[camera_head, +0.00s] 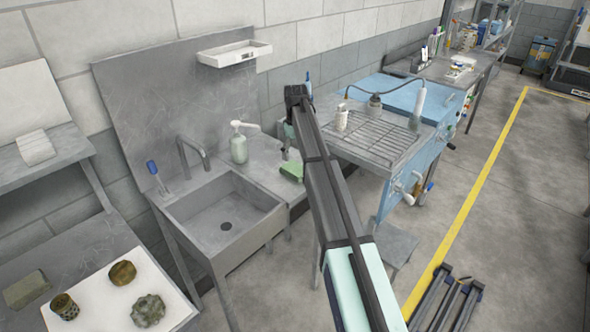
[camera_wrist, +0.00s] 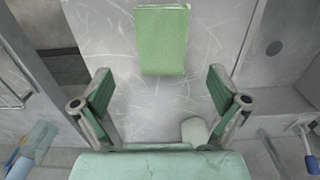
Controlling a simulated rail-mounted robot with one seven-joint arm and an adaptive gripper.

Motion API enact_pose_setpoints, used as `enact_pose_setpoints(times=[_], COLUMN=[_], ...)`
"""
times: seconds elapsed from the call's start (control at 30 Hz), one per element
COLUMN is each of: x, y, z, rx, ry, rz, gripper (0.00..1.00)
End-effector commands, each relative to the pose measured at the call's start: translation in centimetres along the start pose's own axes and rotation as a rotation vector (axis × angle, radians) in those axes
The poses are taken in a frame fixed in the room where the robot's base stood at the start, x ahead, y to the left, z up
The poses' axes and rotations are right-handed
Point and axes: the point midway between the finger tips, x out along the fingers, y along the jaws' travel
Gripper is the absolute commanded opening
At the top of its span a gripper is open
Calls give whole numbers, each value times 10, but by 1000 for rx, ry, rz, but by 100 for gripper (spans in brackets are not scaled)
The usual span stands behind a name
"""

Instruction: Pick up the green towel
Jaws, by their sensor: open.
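The green towel (camera_head: 292,171) is a small folded rectangle lying flat on the grey metal counter to the right of the sink. In the wrist view the green towel (camera_wrist: 162,40) lies at the top middle, beyond my fingertips and centred between them. My gripper (camera_wrist: 160,78) is open and empty, its two green-padded fingers spread wide above the counter. It appears apart from the towel. In the head view my arm hides most of the gripper.
The sink basin (camera_head: 225,212) is left of the towel. A pump bottle (camera_head: 239,146) stands behind the sink, near the tap (camera_head: 192,153). A blue washing station with a wire rack (camera_head: 372,138) stands to the right. Bare counter surrounds the towel in the wrist view.

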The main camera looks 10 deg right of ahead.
Motion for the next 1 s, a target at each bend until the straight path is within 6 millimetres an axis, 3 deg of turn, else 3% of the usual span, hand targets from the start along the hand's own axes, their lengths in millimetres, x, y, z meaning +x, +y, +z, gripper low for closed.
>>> enact_pose_setpoints(times=[0.13,0.47,0.8,1.0], x=[18,34,74,77], y=[0,-1,-2,-1], z=[0,0,-1,-2], rx=[0,0,0,0], ry=[-1,0,0,1], rz=[0,0,0,0], gripper=[98,98,98,98])
